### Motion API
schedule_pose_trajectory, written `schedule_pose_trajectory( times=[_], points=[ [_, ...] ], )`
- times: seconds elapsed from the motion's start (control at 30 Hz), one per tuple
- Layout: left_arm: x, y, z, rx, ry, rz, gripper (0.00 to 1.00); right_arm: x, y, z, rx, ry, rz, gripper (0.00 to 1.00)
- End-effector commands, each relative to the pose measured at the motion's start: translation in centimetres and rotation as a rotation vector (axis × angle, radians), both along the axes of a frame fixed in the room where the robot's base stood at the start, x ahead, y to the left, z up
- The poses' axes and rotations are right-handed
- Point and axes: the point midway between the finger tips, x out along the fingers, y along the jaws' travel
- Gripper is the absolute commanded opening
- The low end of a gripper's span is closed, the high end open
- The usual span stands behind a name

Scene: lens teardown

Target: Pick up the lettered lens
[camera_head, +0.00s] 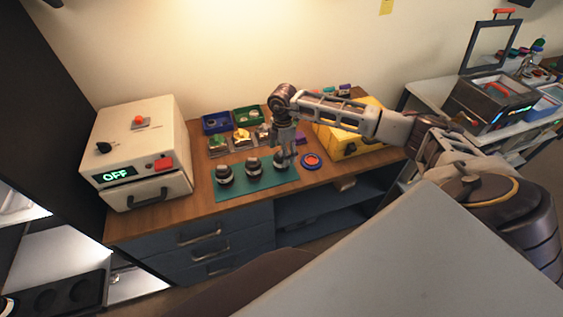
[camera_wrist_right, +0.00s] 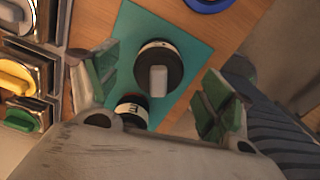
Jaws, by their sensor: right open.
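Three dark round lenses with grey tops stand in a row on the teal mat (camera_head: 237,194): a left lens (camera_head: 224,176), a middle lens (camera_head: 252,170) and a right lens (camera_head: 280,165). My right gripper (camera_head: 286,154) is over the right lens, pointing down. In the right wrist view its green-padded fingers (camera_wrist_right: 155,92) are open, with a black lens (camera_wrist_right: 159,66) with a grey tab between and beyond them. A second lens (camera_wrist_right: 130,112), partly hidden by the gripper body, shows a dark letter-like mark on a white band. I cannot tell marks on the other lens. My left gripper is not in view.
A blue round dish with a red centre (camera_head: 311,160) lies right of the mat. A yellow case (camera_head: 345,142) is behind it. Small trays (camera_head: 216,123) and parts stand behind the mat. A white box reading OFF (camera_head: 135,150) stands at left.

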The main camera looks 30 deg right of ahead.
Motion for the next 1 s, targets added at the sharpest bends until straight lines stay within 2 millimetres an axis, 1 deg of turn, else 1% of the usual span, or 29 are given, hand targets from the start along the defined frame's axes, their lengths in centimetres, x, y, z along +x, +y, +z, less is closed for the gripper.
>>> schedule_pose_trajectory(
  times=[0.13, 0.27, 0.43, 0.63, 0.77, 1.0],
  points=[
    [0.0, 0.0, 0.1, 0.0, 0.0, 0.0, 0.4, 0.0, 0.0, -0.2, 0.0, 0.001, 0.0, 0.81],
    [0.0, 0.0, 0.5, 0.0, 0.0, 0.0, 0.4, 0.0, 0.1, -1.1, -0.001, 0.003, -0.001, 0.81],
    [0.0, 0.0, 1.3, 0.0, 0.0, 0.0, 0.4, 0.0, 0.4, -2.9, 0.0, 0.002, -0.001, 0.81],
    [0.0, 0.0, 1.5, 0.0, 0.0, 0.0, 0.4, 0.0, 0.3, -4.8, 0.0, 0.001, -0.001, 0.81],
    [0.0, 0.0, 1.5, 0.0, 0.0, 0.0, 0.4, 0.0, 0.3, -5.2, 0.0, 0.001, 0.0, 0.81],
    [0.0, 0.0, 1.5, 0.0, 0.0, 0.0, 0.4, 0.0, 0.3, -5.2, 0.0, 0.0, 0.0, 0.81]
  ],
)
